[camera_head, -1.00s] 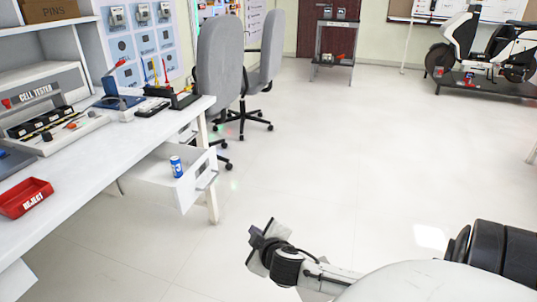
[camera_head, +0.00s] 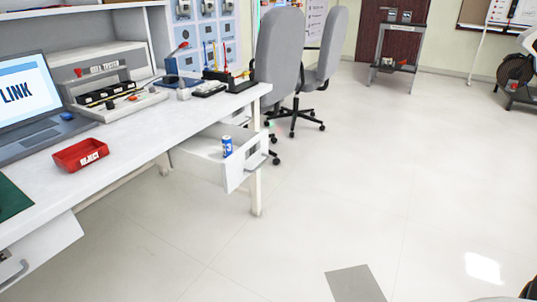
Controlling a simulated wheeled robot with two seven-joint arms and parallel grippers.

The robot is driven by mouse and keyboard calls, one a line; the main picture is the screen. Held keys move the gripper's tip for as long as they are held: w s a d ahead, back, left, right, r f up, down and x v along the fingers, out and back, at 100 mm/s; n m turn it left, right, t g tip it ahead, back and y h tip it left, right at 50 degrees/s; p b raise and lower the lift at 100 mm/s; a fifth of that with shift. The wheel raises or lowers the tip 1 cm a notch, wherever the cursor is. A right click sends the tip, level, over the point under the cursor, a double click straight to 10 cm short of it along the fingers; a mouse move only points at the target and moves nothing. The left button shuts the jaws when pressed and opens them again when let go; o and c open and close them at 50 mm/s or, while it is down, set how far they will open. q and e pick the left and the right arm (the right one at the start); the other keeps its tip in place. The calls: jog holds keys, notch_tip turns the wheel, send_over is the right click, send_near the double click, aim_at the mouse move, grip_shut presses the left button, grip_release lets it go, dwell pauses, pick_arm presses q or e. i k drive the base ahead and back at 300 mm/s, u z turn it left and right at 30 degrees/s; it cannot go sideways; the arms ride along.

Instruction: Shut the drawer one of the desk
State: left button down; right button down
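The white desk (camera_head: 130,135) runs along the left side. A white drawer (camera_head: 243,172) under its far right end is pulled out, with its front panel standing away from the desk. A blue can (camera_head: 227,146) stands upright in this drawer. A second white drawer front or box (camera_head: 45,252) with a grey handle (camera_head: 14,272) juts out below the desk at the lower left, partly cut off by the picture edge. I cannot tell which drawer is number one. Neither of my grippers is in view.
On the desk are a laptop (camera_head: 35,98), a red reject tray (camera_head: 80,155), a cell tester (camera_head: 110,85) and a green mat (camera_head: 12,198). Grey office chairs (camera_head: 277,50) stand beyond the drawer. A grey square (camera_head: 355,284) lies on the floor. The floor right of the desk is clear.

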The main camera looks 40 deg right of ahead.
aim_at(206, 146)
jog(key=z, duration=1.2)
jog(key=i, duration=0.35)
jog(key=u, duration=0.7)
